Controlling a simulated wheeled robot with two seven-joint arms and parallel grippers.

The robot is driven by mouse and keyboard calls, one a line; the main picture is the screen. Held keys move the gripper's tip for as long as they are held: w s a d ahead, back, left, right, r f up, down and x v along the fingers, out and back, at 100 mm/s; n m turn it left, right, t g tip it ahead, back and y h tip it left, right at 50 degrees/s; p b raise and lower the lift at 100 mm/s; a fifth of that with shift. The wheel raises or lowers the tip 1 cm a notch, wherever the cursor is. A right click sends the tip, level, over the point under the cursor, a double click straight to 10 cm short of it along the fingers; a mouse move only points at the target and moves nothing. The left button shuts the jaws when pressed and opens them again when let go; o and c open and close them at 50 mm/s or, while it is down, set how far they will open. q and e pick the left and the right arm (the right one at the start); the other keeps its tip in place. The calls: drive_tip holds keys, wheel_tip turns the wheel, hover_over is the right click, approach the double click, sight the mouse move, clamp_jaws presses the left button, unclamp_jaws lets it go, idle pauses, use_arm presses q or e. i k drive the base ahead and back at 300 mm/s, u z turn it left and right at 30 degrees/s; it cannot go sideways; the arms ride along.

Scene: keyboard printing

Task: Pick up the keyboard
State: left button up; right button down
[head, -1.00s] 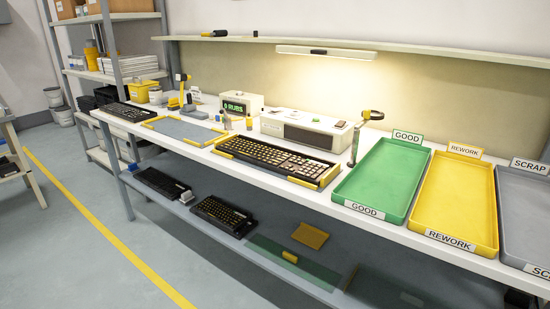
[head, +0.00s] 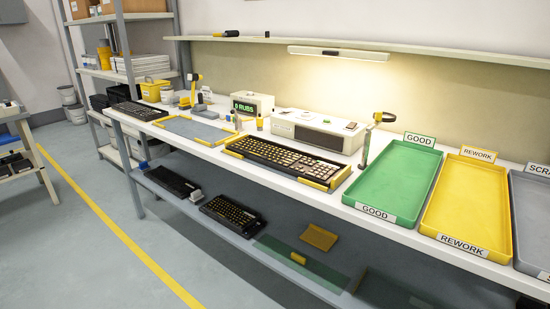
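A dark keyboard (head: 285,158) with light-marked keys lies on the workbench in the head view, set in a yellow-edged holder, in front of a white box-shaped device. Another dark keyboard (head: 139,111) lies at the far left end of the bench. Two more keyboards rest on the lower shelf, one black (head: 172,182) and one with yellowish keys (head: 231,214). Which keyboard the task means cannot be told from the view. Neither of my grippers shows.
Green GOOD (head: 400,182), yellow REWORK (head: 466,205) and grey SCRAP (head: 530,225) trays stand on the bench at right. A framed grey mat (head: 196,130) lies left of the middle keyboard. A white device (head: 318,130) stands behind. The floor along the yellow line (head: 120,232) is clear.

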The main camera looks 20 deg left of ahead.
sight(293, 162)
drive_tip(key=u, duration=1.9)
drive_tip(key=i, duration=2.35)
drive_tip(key=z, duration=2.65)
